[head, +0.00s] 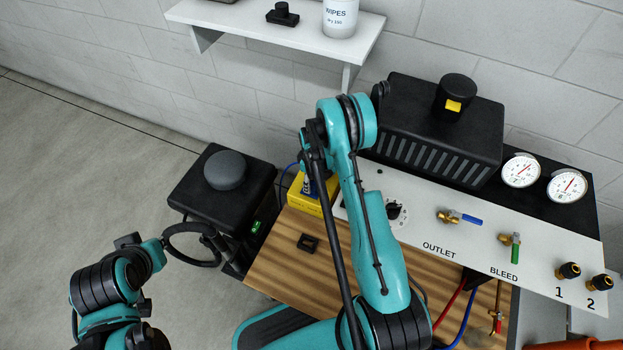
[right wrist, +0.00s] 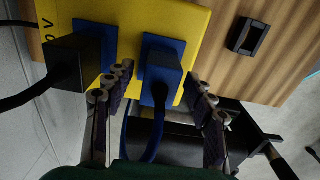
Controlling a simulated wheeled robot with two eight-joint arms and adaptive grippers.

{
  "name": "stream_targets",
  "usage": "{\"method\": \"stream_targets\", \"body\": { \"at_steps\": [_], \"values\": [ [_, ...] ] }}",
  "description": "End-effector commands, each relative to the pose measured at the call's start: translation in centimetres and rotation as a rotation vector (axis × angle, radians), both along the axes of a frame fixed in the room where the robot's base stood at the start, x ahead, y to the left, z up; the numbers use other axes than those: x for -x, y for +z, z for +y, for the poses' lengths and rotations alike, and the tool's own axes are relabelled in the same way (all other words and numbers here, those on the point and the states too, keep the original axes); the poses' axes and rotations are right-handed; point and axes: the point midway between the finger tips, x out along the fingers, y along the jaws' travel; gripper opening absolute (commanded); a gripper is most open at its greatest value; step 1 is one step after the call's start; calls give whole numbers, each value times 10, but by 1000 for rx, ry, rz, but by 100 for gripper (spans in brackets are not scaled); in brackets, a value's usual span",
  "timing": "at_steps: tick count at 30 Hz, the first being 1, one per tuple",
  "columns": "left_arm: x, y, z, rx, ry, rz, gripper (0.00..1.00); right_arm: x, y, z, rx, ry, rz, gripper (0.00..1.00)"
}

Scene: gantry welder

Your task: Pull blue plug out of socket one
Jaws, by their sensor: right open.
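In the right wrist view, a yellow socket box (right wrist: 118,14) carries two blue socket plates. The blue plug (right wrist: 160,78) sits in the right-hand socket, with its blue cable (right wrist: 146,146) hanging down. A black plug (right wrist: 75,62) sits in the left-hand socket (right wrist: 97,38). My right gripper (right wrist: 161,84) is open, its fingers on either side of the blue plug, with a visible gap on the right side. In the head view the yellow box (head: 304,200) is partly hidden by my right arm. My left arm shows at lower left, but its gripper cannot be made out.
The box stands on a wooden bench (head: 278,262), beside a small black part (head: 308,243). A panel (head: 440,222) with valves and gauges is at the right. A black stand with a round grey top (head: 225,170) is left of the bench. A shelf (head: 275,28) hangs above.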

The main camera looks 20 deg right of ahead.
Motion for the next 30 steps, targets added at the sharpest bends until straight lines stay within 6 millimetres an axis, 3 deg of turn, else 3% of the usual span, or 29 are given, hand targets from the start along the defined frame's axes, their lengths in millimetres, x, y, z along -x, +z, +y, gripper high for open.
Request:
{"method": "stream_targets", "body": {
  "at_steps": [5,12,30],
  "values": [
    [0,1,0,0,0,0,0,0,0,0,0,0,0,55],
    [0,0,0,0,0,0,0,0,1,0,0,0,0,0],
    [0,7,0,0,0,0,0,0,13,0,0,0,0,0]
  ]
}}
